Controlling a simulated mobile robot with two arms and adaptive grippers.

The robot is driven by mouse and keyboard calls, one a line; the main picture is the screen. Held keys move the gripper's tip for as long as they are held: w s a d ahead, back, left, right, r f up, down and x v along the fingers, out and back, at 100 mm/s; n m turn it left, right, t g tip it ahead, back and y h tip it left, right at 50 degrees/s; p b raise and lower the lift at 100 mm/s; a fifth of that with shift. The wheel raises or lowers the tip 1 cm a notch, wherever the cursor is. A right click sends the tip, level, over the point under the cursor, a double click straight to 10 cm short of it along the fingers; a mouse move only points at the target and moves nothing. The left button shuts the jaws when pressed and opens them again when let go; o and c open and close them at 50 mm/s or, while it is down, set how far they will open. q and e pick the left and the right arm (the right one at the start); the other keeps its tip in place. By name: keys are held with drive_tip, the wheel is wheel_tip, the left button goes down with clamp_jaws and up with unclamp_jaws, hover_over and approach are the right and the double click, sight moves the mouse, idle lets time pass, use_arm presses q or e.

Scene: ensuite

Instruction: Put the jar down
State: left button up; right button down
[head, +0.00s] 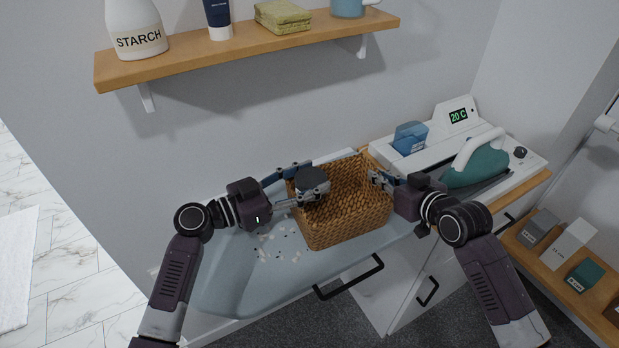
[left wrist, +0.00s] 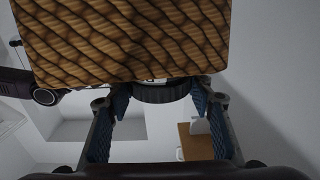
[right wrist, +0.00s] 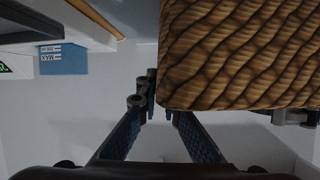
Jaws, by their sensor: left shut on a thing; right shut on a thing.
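A jar with a dark round lid (head: 312,178) is at the left side of the wicker basket (head: 345,228). My left gripper (head: 312,194) reaches over the basket's left rim and is shut on the jar. In the left wrist view the jar's dark ribbed lid (left wrist: 162,94) shows between the fingers, and the basket wall (left wrist: 120,40) hides the jar's lower part. I cannot tell if its base touches anything. My right gripper (head: 376,180) is shut on the basket's right rim; the basket wall (right wrist: 240,55) fills much of the right wrist view.
The basket stands on a pale blue ironing board (head: 235,285) with scattered white bits (head: 278,240). A teal iron (head: 478,165) and a blue container (head: 410,138) are at the right. A wooden shelf (head: 250,45) with a starch bottle (head: 137,28) hangs above.

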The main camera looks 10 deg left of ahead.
use_arm(q)
drive_tip(key=shift+f, duration=0.45)
drive_tip(key=shift+f, duration=0.1)
drive_tip(key=o, duration=1.3)
drive_tip(key=shift+r, duration=0.25)
drive_tip(key=v, duration=1.2)
drive_tip(key=shift+r, duration=0.4)
